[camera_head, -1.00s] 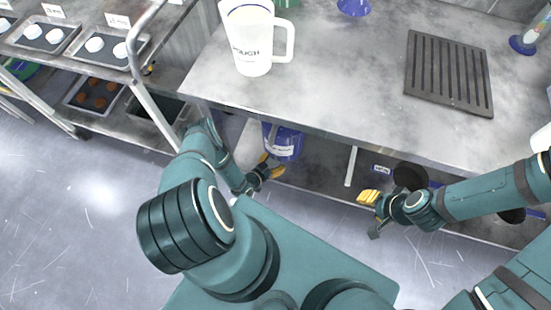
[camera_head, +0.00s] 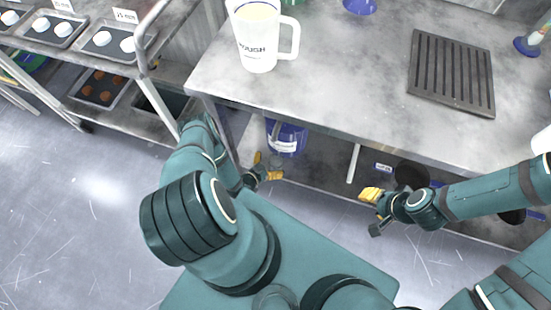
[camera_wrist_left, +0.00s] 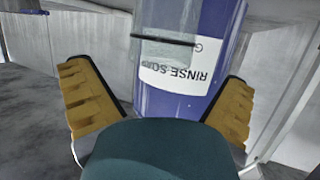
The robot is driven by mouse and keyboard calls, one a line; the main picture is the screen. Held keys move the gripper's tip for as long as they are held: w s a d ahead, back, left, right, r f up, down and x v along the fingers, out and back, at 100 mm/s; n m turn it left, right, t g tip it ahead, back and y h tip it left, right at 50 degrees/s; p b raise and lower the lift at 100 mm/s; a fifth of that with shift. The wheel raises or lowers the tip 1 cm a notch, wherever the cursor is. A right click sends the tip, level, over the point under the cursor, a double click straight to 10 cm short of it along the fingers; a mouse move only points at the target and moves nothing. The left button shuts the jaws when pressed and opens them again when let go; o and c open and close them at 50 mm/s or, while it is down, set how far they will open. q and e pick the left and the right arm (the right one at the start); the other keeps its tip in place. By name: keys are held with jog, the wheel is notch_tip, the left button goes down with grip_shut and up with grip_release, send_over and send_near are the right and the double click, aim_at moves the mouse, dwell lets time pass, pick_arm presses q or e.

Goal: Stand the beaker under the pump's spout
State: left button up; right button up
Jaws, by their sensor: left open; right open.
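A blue container (camera_head: 286,139) with a white label stands under the bench. In the left wrist view the blue container (camera_wrist_left: 222,25) carries a label reading "RINSE SO…", upside down. A greyish see-through shape (camera_wrist_left: 165,52) with a dark line across it shows against the container; I cannot tell whether it is the beaker. No pump spout can be made out clearly. My left gripper (camera_head: 267,167) is open just in front of the container; in its wrist view the yellow fingers (camera_wrist_left: 157,78) are apart with nothing gripped. My right gripper (camera_head: 370,211) is open and empty before the bench's lower shelf.
A white jug (camera_head: 258,50) marked "ROUGH" stands on the bench top (camera_head: 345,75). A dark slotted rack (camera_head: 451,74) lies at right. A trolley (camera_head: 120,122) with trays is at left.

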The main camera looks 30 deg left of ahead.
pick_arm(q)
jog(key=p+v, duration=0.1)
jog(key=v, duration=0.7)
jog(key=shift+s, duration=0.25)
